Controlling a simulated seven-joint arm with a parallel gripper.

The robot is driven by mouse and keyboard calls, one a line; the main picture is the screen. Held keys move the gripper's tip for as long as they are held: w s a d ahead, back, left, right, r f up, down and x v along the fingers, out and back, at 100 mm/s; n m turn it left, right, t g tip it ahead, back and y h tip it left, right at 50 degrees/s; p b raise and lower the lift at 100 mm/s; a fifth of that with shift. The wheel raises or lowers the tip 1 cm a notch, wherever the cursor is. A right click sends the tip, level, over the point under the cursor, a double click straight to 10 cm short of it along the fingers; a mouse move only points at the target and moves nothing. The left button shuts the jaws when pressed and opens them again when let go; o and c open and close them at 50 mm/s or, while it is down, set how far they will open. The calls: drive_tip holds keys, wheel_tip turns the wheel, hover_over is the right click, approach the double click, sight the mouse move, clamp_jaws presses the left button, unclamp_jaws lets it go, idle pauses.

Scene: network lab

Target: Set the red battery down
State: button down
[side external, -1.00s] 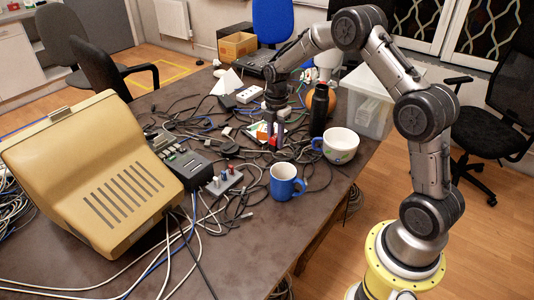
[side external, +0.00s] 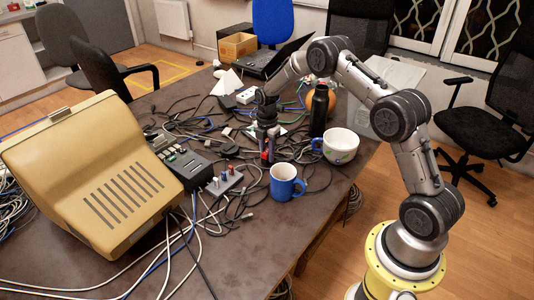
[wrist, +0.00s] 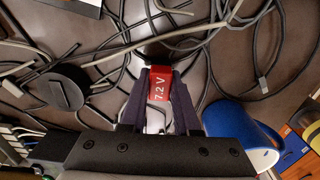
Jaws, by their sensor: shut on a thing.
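The red battery (wrist: 160,84), marked "7.2 V", sits between the two fingers of my gripper (wrist: 158,100) in the wrist view. My gripper is shut on it. In the side view my gripper (side external: 267,147) points down, low over the cluttered table (side external: 215,262), and a small red part of the battery (side external: 265,156) shows at the fingertips. Whether the battery touches the table or a cable is hard to tell.
A blue mug (side external: 284,184) stands close in front of my gripper. A grey switch box (side external: 224,182) is at the left. Loose black cables (side external: 238,205) cover much of the table.

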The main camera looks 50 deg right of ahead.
drive_tip(key=shift+f, duration=0.2)
drive_tip(key=c, duration=0.6)
unclamp_jaws()
drive_tip(key=shift+c, duration=0.2)
drive_tip(key=shift+r, duration=0.1)
